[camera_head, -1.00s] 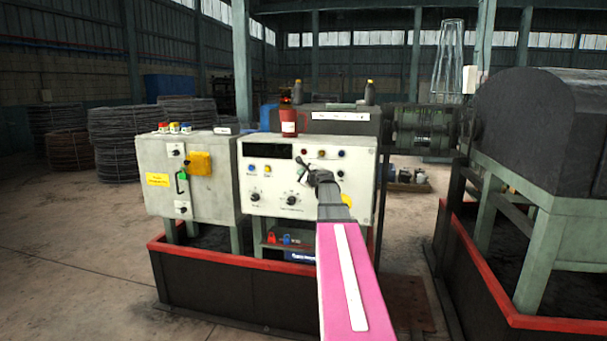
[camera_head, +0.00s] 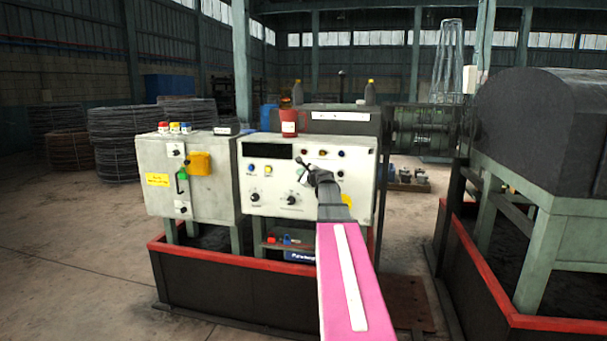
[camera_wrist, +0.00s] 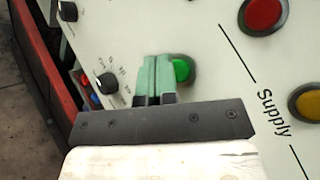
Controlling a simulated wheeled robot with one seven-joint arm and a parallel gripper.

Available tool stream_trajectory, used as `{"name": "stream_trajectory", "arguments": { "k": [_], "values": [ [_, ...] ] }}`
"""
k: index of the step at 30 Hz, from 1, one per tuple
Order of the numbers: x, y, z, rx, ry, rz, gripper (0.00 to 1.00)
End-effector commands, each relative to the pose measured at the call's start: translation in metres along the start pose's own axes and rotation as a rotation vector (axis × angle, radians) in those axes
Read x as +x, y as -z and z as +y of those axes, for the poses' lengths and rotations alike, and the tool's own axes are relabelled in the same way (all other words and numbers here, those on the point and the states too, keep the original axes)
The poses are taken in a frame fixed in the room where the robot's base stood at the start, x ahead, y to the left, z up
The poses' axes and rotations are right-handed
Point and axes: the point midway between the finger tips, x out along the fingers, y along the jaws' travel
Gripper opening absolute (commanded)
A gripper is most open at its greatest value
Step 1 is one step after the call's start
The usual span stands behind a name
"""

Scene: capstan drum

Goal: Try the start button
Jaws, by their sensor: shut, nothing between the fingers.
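The white control panel (camera_head: 270,208) stands ahead in the head view, with my pink arm reaching to its right half. In the wrist view, a round green button (camera_wrist: 183,70) in a dark ring sits on the panel face (camera_wrist: 205,50). My gripper (camera_wrist: 157,64) is shut and empty, its green fingertips overlapping the left edge of the green button in the picture. I cannot tell whether they touch it. In the head view my gripper (camera_head: 302,166) is small and dark against the panel, and the green button cannot be made out there.
On the panel, a red button (camera_wrist: 264,13), an amber button (camera_wrist: 309,103), the word "Supply" and black knobs (camera_wrist: 107,80) surround the fingers. A grey cabinet (camera_head: 205,215) stands left. A red-edged dark tray (camera_head: 215,290) lies below. A large drum machine (camera_head: 540,125) stands right.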

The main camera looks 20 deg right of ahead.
Motion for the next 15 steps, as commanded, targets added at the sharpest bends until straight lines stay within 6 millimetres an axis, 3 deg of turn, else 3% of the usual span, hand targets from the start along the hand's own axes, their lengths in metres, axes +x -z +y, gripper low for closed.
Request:
{"name": "stream_trajectory", "arguments": {
  "k": [15],
  "values": [
    [0.006, 0.0043, -0.0045, 0.0, 0.0, 0.0, 0.0]
  ]
}}
